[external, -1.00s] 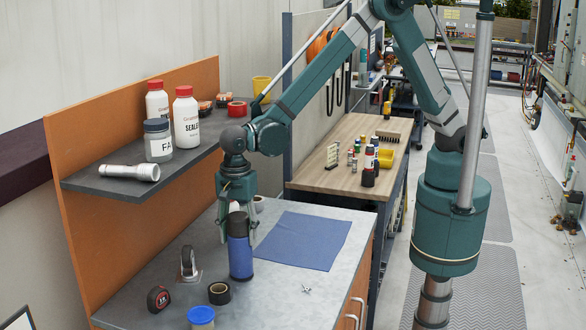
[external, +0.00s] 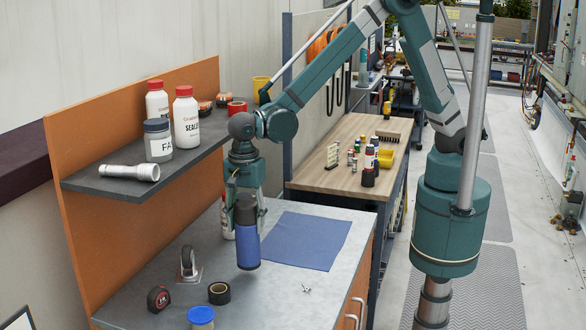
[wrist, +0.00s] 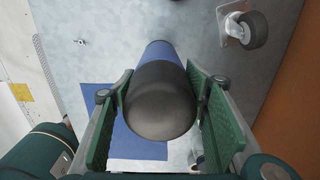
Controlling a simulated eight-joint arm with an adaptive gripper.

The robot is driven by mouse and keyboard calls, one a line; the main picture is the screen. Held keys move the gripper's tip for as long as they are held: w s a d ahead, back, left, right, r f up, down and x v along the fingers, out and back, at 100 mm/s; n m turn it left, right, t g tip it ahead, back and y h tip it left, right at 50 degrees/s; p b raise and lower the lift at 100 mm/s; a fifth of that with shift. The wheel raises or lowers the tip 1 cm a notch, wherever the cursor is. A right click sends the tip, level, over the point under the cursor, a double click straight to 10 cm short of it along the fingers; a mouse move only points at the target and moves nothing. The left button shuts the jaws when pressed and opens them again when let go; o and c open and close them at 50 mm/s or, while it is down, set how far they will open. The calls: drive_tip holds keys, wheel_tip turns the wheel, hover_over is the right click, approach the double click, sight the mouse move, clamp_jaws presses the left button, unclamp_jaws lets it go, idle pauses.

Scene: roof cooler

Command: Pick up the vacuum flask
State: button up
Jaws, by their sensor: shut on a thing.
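The vacuum flask (external: 247,240) is blue with a dark grey cap. My gripper (external: 245,196) is shut on it near the cap and holds it upright. Its base appears a little above the grey worktop. In the wrist view the flask's rounded dark cap (wrist: 160,103) lies between the two green finger pads of my gripper (wrist: 158,110). The blue body shows beyond the cap.
A blue mat (external: 306,240) lies right of the flask. A white bottle (external: 226,220) stands close behind it. A caster wheel (external: 188,263), tape measure (external: 158,298), black tape roll (external: 219,293) and blue-lidded jar (external: 201,317) stand in front. A dark shelf (external: 125,188) is at left.

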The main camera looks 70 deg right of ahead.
drive_tip(key=s+d+b, duration=0.1)
drive_tip(key=s+d, duration=0.9)
drive_tip(key=s, duration=0.1)
drive_tip(key=shift+s+d, duration=0.15)
drive_tip(key=shift+d, duration=0.05)
